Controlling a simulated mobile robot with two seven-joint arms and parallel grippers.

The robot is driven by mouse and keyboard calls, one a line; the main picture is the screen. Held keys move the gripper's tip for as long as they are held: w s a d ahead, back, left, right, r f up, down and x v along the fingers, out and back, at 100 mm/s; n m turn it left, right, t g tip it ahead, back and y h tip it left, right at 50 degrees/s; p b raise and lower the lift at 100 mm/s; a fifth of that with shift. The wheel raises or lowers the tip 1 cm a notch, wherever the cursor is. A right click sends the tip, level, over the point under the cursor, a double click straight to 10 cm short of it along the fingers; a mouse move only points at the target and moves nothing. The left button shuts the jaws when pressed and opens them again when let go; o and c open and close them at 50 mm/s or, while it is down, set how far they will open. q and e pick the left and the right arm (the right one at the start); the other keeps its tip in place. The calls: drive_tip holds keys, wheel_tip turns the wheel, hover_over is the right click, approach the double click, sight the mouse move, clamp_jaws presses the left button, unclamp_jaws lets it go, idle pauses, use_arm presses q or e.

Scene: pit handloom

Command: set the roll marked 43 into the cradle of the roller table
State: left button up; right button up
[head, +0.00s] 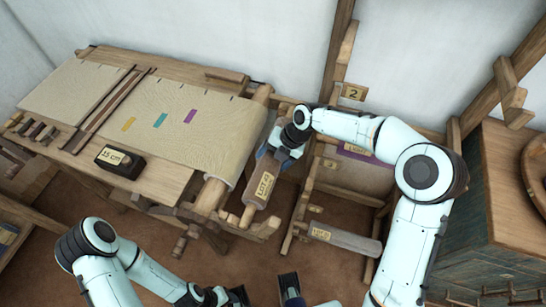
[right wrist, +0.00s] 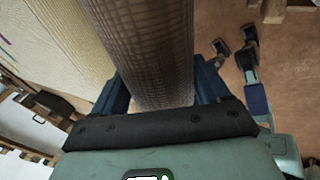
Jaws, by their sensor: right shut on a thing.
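My right gripper (head: 272,152) is shut on a brown woven roll (head: 258,200) with a yellow lot label, whose number is too small to read surely. The roll also fills the middle of the right wrist view (right wrist: 150,50), between the blue fingers (right wrist: 160,92). It lies along the right end of the roller table (head: 150,180), beside the cloth-covered end beam. Its near wooden pin is close above the table's wooden end bracket (head: 262,229), the likely cradle; I cannot tell whether they touch. My left gripper (head: 266,291) is open and empty at the bottom.
A wooden rack (head: 303,205) right of the roll holds other labelled rolls, including a grey one (head: 345,240). A tag marked 2 (head: 353,92) is above it. A dark cabinet (head: 500,220) stands right.

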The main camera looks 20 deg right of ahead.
drive_tip(key=o, duration=1.6)
drive_tip(key=shift+c, duration=0.2)
drive_tip(key=v, duration=1.2)
drive_tip(key=shift+p, duration=0.45)
